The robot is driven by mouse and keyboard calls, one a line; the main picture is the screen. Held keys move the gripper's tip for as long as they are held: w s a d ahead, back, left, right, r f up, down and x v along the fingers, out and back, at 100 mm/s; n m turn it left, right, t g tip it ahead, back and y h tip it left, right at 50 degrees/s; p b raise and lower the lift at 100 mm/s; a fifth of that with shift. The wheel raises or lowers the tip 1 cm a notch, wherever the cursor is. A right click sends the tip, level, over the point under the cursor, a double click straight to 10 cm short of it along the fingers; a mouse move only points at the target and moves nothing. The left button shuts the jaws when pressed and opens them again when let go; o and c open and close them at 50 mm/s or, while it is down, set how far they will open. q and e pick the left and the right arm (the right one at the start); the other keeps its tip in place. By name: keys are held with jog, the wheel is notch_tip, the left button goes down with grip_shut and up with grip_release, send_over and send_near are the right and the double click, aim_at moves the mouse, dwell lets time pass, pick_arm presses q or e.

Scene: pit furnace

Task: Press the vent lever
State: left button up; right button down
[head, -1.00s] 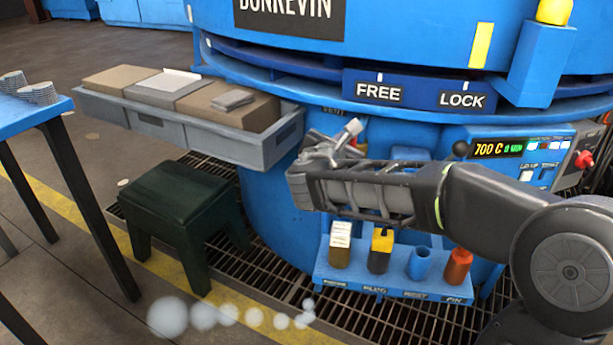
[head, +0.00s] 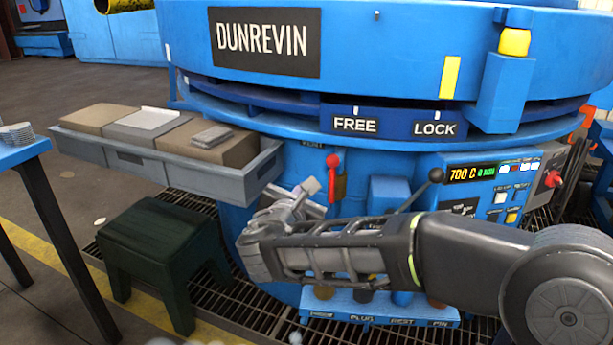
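The vent lever (head: 332,176) is a red handle with a round knob, upright on the blue furnace body (head: 235,215), right of a partly hidden "VENT" label (head: 312,145). A small brass-coloured part (head: 341,186) sits behind it. My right arm comes in from the right, across the front of the furnace. My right gripper (head: 303,192) is just left of and below the lever's knob, pointing up; whether it touches the lever I cannot tell. Its finger gap is not clear. My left gripper is out of view.
A grey tray with boxes (head: 243,185) juts out on the left above a dark green stool (head: 160,245). A blue rack (head: 380,312) of tools is partly hidden behind my arm. A control panel (head: 490,190) reading 700 C is at the right, beside a black-knobbed lever (head: 436,175).

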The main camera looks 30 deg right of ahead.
jog(key=v, duration=0.4)
jog(key=shift+s+f+p, duration=0.3)
jog(key=shift+p, duration=0.05)
